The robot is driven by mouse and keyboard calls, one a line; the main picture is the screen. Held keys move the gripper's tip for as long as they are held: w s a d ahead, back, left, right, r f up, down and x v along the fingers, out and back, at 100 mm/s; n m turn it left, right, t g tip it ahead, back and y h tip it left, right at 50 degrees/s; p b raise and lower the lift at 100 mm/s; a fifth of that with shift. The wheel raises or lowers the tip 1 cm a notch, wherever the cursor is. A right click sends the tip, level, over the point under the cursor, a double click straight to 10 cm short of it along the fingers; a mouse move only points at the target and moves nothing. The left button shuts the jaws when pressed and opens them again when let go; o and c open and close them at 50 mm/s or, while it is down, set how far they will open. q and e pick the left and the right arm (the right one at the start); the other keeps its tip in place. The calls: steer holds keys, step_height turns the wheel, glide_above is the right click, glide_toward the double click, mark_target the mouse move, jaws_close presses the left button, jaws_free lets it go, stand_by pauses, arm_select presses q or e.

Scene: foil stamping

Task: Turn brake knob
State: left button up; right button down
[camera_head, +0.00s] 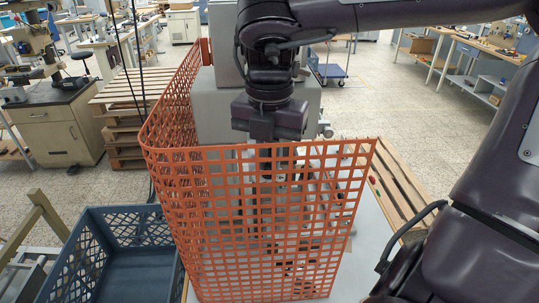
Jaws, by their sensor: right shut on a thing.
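My right gripper (268,158) points straight down behind the orange mesh guard, in front of the grey machine (215,105). Its fingers show only in part through the mesh and are shut. The brake knob between them is too hidden by the fingers and the mesh to make out, so its turn angle cannot be told. My left gripper is not in view.
The orange mesh guard (180,152) wraps the machine's front and left side, close to my gripper. A blue-grey crate (95,219) stands at the lower left. A wooden pallet (398,190) lies to the right. Open floor (430,125) lies behind.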

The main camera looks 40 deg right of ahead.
steer(key=m+b, duration=0.2)
steer(key=m, duration=0.2)
steer(key=shift+m, duration=0.4)
steer(key=shift+s+m+b, duration=0.1)
steer(key=shift+m+b, duration=0.75)
steer(key=shift+m, duration=0.95)
steer(key=c, duration=1.5)
jaws_free()
steer(key=shift+d, duration=0.1)
